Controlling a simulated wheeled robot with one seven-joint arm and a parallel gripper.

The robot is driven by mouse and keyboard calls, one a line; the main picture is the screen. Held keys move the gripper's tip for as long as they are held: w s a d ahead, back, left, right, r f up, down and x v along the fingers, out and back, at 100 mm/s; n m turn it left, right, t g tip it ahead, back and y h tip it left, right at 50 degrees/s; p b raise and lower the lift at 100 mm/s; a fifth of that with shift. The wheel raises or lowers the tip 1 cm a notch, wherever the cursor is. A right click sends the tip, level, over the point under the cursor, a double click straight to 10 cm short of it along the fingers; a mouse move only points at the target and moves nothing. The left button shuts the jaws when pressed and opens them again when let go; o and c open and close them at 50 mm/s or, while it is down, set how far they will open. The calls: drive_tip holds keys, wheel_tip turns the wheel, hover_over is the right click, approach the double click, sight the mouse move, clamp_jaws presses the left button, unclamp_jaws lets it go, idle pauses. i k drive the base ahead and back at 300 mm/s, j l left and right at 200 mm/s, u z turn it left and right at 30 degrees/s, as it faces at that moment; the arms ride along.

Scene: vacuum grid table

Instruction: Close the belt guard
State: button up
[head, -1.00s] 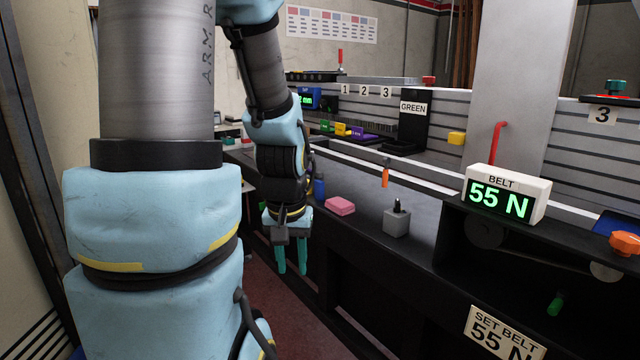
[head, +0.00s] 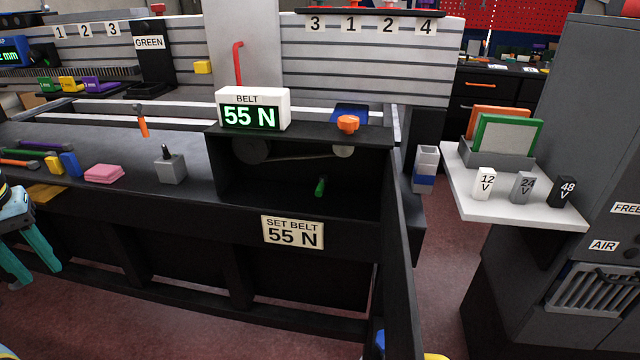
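The belt housing (head: 225,170) is a black box with an open front; pulleys and a belt (head: 300,157) show inside, with a green handle (head: 320,187). A long black panel (head: 402,250), which looks like the belt guard, stands swung out from the housing's right edge towards me, so the front is uncovered. Its near end runs down towards the bottom of the picture. My gripper (head: 42,277) is at the far left edge, low in front of the bench, well away from the panel. Its teal fingers are apart and nothing shows between them.
The belt display (head: 254,110) reads 55 N, matching the sign (head: 292,233) below. An orange knob (head: 348,124) sits on the housing. A grey block (head: 170,168) and pink block (head: 104,174) lie on the bench. A white shelf (head: 520,208) stands at right. Floor before the bench looks clear.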

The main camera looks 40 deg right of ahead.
sight(403, 341)
drive_tip(key=k+j+z, duration=0.1)
drive_tip(key=j+z, duration=0.25)
drive_tip(key=k+j+z, duration=0.15)
drive_tip(key=j+z, duration=0.2)
drive_tip(key=k+j+z, duration=0.2)
drive_tip(key=j+z, duration=0.2)
